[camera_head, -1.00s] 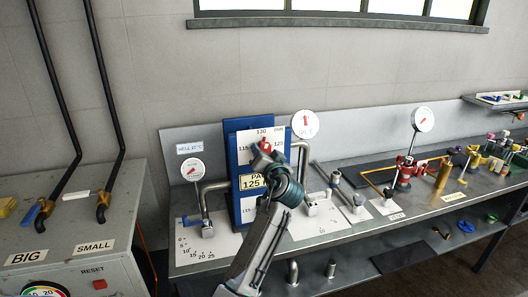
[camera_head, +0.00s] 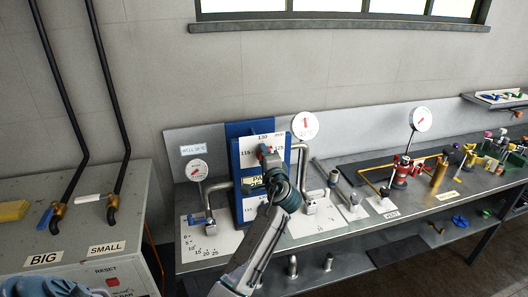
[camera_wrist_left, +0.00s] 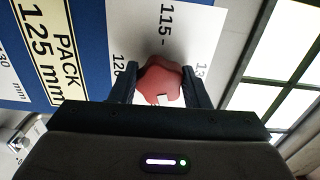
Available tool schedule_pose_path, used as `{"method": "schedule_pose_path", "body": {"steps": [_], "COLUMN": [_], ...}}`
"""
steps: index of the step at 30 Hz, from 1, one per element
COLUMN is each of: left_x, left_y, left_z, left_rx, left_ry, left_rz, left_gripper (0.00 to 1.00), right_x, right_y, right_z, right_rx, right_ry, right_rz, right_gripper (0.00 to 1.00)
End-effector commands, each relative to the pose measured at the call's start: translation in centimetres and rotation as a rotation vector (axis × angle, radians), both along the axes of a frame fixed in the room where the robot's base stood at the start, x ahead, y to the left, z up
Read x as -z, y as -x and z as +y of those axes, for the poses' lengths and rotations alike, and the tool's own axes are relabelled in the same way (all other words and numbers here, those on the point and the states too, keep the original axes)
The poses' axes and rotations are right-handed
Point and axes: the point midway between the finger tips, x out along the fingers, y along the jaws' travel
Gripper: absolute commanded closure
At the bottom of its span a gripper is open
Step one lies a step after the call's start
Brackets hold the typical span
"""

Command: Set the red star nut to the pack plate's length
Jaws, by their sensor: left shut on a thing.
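The red star nut (camera_wrist_left: 160,80) sits on a white face with printed millimetre numbers. In the left wrist view it lies between the two dark fingers of my left gripper (camera_wrist_left: 160,88), which is shut on it. A small white mark shows on its near edge. The yellow pack plate (camera_wrist_left: 47,50) reads "PACK 125 mm" and is fixed on the blue board beside the scale. In the head view my left gripper (camera_head: 266,154) is at the upper scale and hides most of the nut; my wrist partly covers the plate. My right gripper is not in view.
Bent metal pipes (camera_head: 300,150) and round gauges (camera_head: 304,125) flank the blue board (camera_head: 236,150). A red valve (camera_head: 401,170) and other fittings stand further right on the metal bench (camera_head: 425,200). A grey control box (camera_head: 110,240) is at left.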

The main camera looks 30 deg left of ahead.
Motion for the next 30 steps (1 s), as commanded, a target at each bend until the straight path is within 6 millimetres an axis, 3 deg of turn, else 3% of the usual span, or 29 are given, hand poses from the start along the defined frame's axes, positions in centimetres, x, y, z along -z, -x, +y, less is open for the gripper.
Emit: {"method": "schedule_pose_path", "body": {"steps": [3, 12, 30], "left_x": [-0.3, -0.3, -0.1], "left_y": [0.0, 0.0, 0.0], "left_z": [0.0, 0.0, 0.0], "left_rx": [0.0, 0.001, 0.0], "left_ry": [-0.059, -0.17, -0.219], "left_rz": [0.073, 0.202, 0.258], "left_gripper": [0.8, 0.8, 0.8], "right_x": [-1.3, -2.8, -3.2], "right_y": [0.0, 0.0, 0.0], "right_z": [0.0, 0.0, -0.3], "right_rx": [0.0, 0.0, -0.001], "right_ry": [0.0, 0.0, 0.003], "right_rz": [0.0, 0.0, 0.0], "right_gripper": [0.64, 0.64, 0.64]}}
